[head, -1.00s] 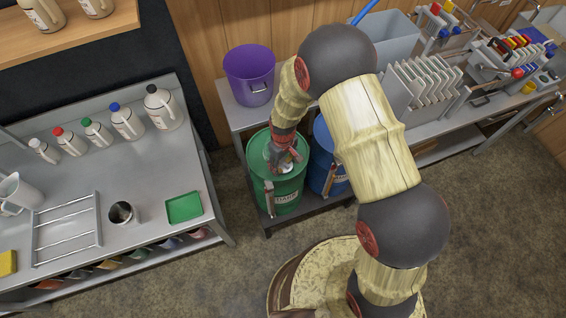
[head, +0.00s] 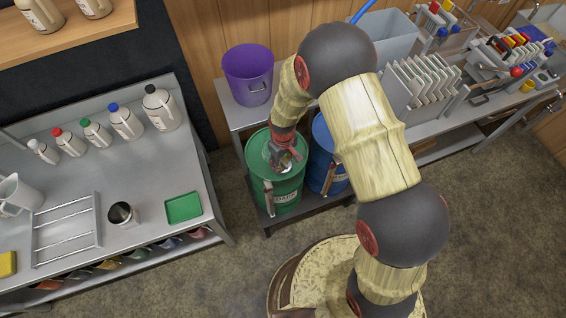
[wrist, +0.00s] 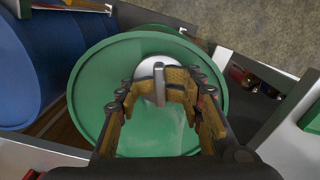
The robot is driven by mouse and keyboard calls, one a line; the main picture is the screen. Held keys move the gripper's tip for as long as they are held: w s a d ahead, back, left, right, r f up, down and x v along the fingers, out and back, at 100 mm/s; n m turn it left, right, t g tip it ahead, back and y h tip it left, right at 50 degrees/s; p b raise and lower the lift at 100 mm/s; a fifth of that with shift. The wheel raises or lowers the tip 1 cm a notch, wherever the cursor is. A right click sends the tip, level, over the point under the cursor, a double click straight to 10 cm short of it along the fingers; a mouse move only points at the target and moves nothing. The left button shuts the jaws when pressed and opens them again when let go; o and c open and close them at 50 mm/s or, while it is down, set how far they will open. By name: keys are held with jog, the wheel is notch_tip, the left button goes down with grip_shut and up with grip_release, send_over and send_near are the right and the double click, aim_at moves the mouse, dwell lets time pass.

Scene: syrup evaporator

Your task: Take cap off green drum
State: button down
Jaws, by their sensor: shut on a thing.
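The green drum (head: 276,190) stands on the low shelf of the rack, and its round green lid also fills the middle of the wrist view (wrist: 100,95). The cap (wrist: 148,66) is a pale grey disc with a raised bar, at the lid's upper middle in the wrist view. My gripper (wrist: 160,84) points down at the lid and is shut on the cap's raised bar. In the head view my gripper (head: 283,160) is over the drum top, and the cap is mostly hidden by it. I cannot tell whether the cap is seated or slightly raised.
A blue drum (head: 326,165) stands close on the right of the green one. A purple bucket (head: 248,75) sits on the shelf above and behind. A steel table (head: 150,190) with bottles is at left. Open floor lies in front.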

aim_at(283, 162)
jog(key=shift+s+r+p, duration=0.15)
jog(key=shift+r+p, duration=0.55)
jog(key=shift+r, duration=0.4)
jog(key=shift+w+r+p, duration=0.2)
jog(key=shift+r+p, duration=0.2)
jog(key=shift+r, duration=0.05)
jog(key=shift+r+p, duration=0.55)
jog(key=shift+r, duration=0.4)
